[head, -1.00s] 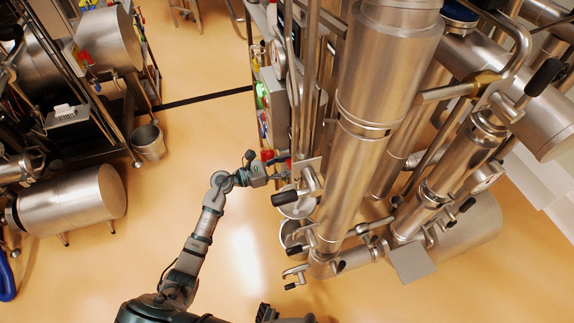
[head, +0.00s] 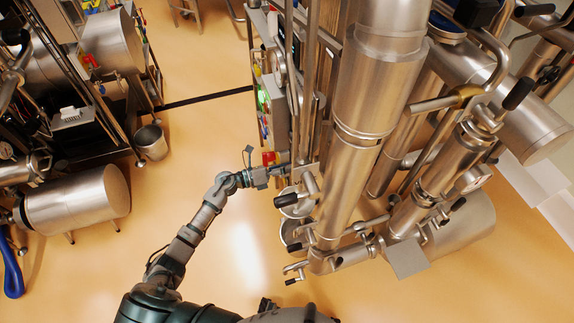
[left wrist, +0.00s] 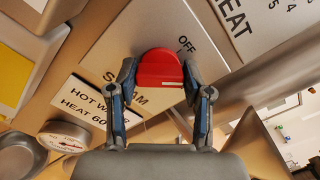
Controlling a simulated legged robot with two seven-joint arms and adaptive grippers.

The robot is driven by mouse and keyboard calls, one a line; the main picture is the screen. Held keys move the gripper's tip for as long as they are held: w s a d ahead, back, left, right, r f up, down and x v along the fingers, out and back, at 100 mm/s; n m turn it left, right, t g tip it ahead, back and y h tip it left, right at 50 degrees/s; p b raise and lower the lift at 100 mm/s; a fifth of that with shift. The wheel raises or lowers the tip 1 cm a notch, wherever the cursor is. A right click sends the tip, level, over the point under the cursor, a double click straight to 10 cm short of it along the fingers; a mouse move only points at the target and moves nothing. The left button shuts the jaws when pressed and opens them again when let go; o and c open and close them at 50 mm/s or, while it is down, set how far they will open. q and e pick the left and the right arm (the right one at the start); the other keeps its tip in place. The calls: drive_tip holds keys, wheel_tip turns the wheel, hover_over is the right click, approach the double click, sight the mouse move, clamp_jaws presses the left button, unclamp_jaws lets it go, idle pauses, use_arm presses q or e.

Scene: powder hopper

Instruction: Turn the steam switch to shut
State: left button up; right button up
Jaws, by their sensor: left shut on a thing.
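In the left wrist view, the red steam switch (left wrist: 160,70) is a rounded knob with a pale mark along its lower edge. It sits on a plate (left wrist: 115,45) lettered "OFF" and, partly hidden, "STEAM". My left gripper (left wrist: 160,80) has one finger on each side of the knob and is shut on it. My right gripper cannot be made out.
A label about hot water (left wrist: 90,108) lies beside the steam plate. Steel pipework (head: 370,120) rises just right of my left gripper.

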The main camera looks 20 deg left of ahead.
use_arm(q)
drive_tip(key=n+p, duration=0.1)
drive_tip(key=n, duration=0.2)
drive_tip(key=n+p, duration=0.2)
drive_tip(key=n, duration=0.1)
drive_tip(key=shift+w+a+r+p, duration=0.2)
drive_tip(key=shift+p, duration=0.1)
drive_tip(key=n+p, duration=0.1)
drive_tip(key=n, duration=0.2)
drive_tip(key=shift+f+p, duration=0.1)
drive_tip(key=shift+p, duration=0.2)
drive_tip(key=shift+f+n, duration=0.1)
drive_tip(key=shift+n, duration=0.4)
drive_tip(key=shift+f, duration=0.1)
drive_tip(key=o, duration=1.2)
drive_tip(key=shift+f, duration=0.1)
drive_tip(key=shift+c, duration=0.2)
